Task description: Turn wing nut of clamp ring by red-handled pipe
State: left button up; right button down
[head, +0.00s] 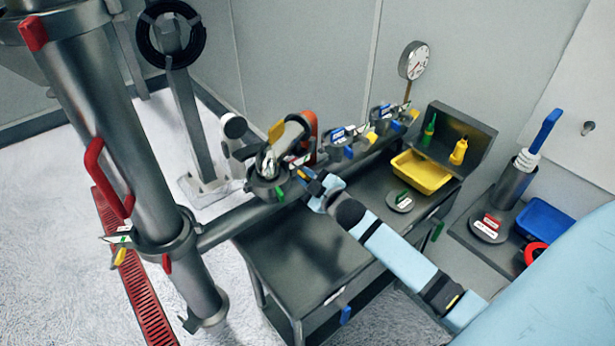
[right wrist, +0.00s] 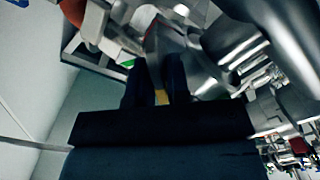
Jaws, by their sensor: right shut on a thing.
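A steel pipe (head: 150,180) with a red handle (head: 94,170) stands on the left of the head view. A clamp ring (head: 168,240) sits around it, with a small yellow piece (head: 120,256) at its left. My right gripper (head: 308,182) is at the fitting with a clamp ring (head: 268,188) on the horizontal pipe, apart from the red-handled pipe. In the right wrist view its dark fingers (right wrist: 158,85) are shut on a grey metal part (right wrist: 160,50). Whether that part is a wing nut cannot be told. My left gripper is not in view.
A steel table (head: 310,255) stands under the fitting. More clamped fittings (head: 345,140) and a gauge (head: 413,60) are behind it. A yellow tray (head: 421,172) and a blue tray (head: 545,218) are to the right. The front of the table is clear.

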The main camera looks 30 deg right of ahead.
jog(key=c, duration=1.2)
grip_release()
jog(key=shift+s, duration=0.1)
jog(key=shift+s+f, duration=0.1)
jog(key=shift+s, duration=0.2)
jog(key=s, duration=0.4)
jog(key=s+b, duration=0.1)
jog(key=s, duration=0.3)
jog(key=s+d+b, duration=0.1)
jog(key=s, duration=0.4)
